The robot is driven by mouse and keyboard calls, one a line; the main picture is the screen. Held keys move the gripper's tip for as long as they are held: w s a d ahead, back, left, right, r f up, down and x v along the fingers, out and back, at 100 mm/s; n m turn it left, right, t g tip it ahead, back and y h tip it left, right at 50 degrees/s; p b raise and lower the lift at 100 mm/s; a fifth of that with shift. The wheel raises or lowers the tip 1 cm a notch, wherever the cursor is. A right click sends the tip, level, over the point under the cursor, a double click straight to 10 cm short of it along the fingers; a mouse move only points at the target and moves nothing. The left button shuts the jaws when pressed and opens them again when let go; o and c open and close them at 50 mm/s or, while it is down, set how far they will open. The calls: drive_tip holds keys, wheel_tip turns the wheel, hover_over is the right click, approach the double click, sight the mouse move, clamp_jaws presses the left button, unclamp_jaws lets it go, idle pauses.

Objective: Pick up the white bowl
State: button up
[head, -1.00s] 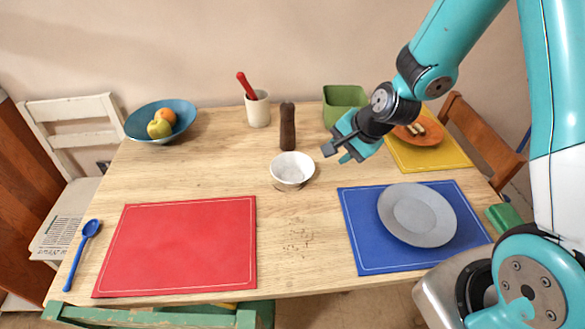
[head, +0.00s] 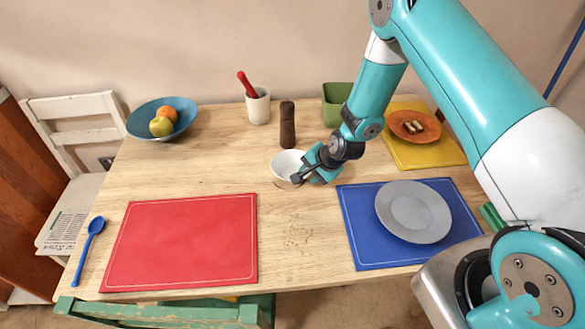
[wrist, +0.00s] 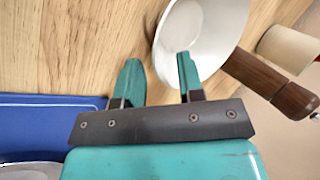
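The white bowl (head: 284,163) stands upright on the wooden table, near its middle. My gripper (head: 300,178) is at the bowl's near right side in the head view and covers part of its rim. In the wrist view the bowl (wrist: 215,28) looks empty. There my gripper (wrist: 158,59) is open, with nothing between its fingers but the bowl's rim edge in line. The right finger overlaps the bowl's inside and the left finger is outside it over bare wood. I cannot tell whether either finger touches the bowl.
A dark pepper mill (head: 287,125) stands just behind the bowl, with a white crock (head: 258,107) behind it. A green container (head: 337,101) is at the back right. A blue placemat (head: 357,228) with a grey plate (head: 413,211) lies right; a red placemat (head: 180,242) lies front left.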

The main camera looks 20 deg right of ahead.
drive_tip(key=shift+x, duration=0.95)
drive_tip(key=shift+c, duration=0.4)
clamp_jaws()
drive_tip(key=shift+r, duration=0.1)
